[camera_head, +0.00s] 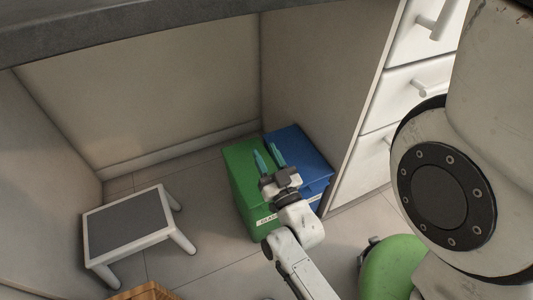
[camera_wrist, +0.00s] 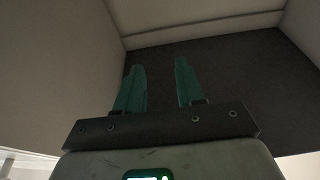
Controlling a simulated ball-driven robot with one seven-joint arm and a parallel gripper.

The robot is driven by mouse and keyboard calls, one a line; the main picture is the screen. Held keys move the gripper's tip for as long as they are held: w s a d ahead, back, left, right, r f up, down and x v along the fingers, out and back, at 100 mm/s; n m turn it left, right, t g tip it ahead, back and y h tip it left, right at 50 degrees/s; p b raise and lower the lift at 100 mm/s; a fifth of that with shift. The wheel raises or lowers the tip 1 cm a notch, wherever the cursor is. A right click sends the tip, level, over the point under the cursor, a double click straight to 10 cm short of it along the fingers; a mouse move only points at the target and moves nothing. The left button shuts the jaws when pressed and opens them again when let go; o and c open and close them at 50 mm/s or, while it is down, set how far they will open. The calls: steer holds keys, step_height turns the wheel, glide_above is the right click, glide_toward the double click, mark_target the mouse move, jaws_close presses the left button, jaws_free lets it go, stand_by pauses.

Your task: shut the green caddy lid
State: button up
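The green caddy (camera_head: 240,170) stands on the floor under the counter, with a white label on its front low down. Its lid cannot be clearly told from its body; my gripper covers part of its right side. My gripper (camera_head: 266,150) is over the right part of the green caddy, near the blue caddy. Its two teal fingers are apart with nothing between them. Whether it touches the caddy cannot be told. In the wrist view my gripper (camera_wrist: 159,66) is also open and empty; no green caddy shows there.
A blue caddy (camera_head: 309,158) stands directly right of the green one, beside the cabinet side panel (camera_head: 325,85). A grey-topped white stool (camera_head: 128,223) stands to the left. The dark counter (camera_head: 120,30) runs overhead. A wicker item (camera_head: 145,292) is at the bottom edge. Floor between stool and caddy is clear.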

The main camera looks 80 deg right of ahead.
steer(key=o, duration=1.1)
steer(key=shift+a+f, duration=0.1)
steer(key=p+v, duration=0.2)
steer(key=v, duration=0.8)
steer(key=shift+s+a+f, duration=0.1)
steer(key=shift+s+a, duration=0.05)
steer(key=shift+a, duration=0.1)
